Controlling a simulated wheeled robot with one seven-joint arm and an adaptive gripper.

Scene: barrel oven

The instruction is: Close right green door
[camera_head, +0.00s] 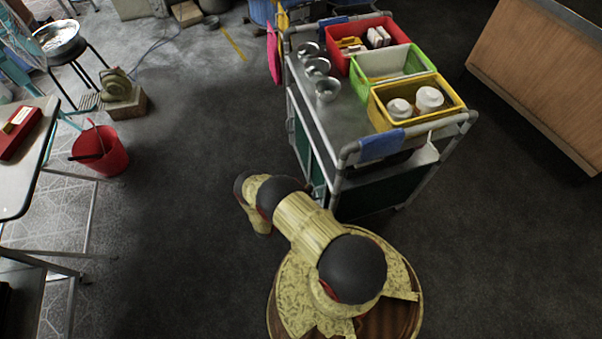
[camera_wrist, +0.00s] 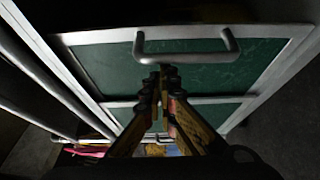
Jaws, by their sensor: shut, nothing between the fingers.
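In the wrist view, a green door panel (camera_wrist: 105,72) in a pale metal frame fills the upper part, with a bar handle (camera_wrist: 187,58) across it. Another green panel (camera_wrist: 220,113) lies below it, past a metal rail. I cannot tell how far either door stands open. My gripper (camera_wrist: 166,72) is shut and empty, its fingertips by the handle; I cannot tell if they touch. In the head view, the green doors are on the left side of the metal cart (camera_head: 330,110), seen at a steep angle. My gripper is not clearly visible there.
The cart carries red (camera_head: 340,62), green (camera_head: 395,62) and yellow (camera_head: 380,115) bins and several steel bowls (camera_head: 328,89). A red bucket (camera_head: 112,152) and a table (camera_head: 30,165) stand left. A wooden counter (camera_head: 540,75) is right. Dark floor between the bucket and cart is clear.

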